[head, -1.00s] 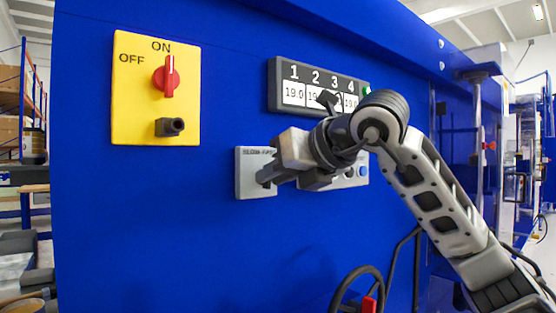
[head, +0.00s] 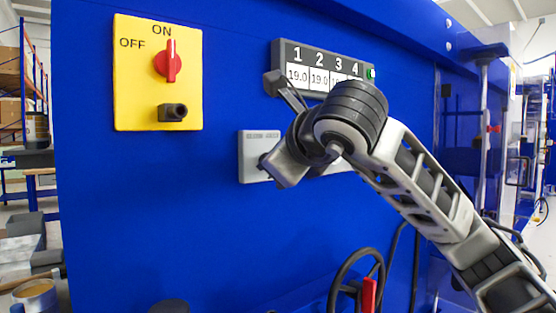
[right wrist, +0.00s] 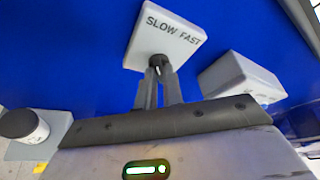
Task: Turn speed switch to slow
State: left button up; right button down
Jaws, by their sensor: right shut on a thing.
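The speed switch is a light grey plate (head: 253,150) on the blue machine wall in the head view. In the right wrist view its face (right wrist: 160,32) reads SLOW FAST and looks tilted in the picture. My right gripper (right wrist: 158,72) has its two fingers closed on the small dark knob (right wrist: 157,62) at the lower edge of the plate. In the head view my right gripper (head: 268,162) reaches the plate from the right and covers the knob. Where the knob points is hidden. My left gripper is not in view.
A yellow panel (head: 135,80) with a red ON/OFF knob (head: 167,62) is at the left. A numbered display (head: 320,58) is above my right arm. A grey box (right wrist: 240,78) sits beside the switch plate. A dark handwheel (head: 345,280) is below.

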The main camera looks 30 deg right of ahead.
jog(key=shift+f+n, duration=0.1)
jog(key=shift+n, duration=0.3)
dwell(0.3)
jog(key=c, duration=1.5)
grip_release()
jog(key=shift+w, duration=0.1)
jog(key=shift+h, duration=0.3)
jog(key=v, duration=1.6)
jog(key=shift+d+f+p, duration=0.1)
jog(key=shift+f+p, duration=0.05)
jog(key=shift+p, duration=0.25)
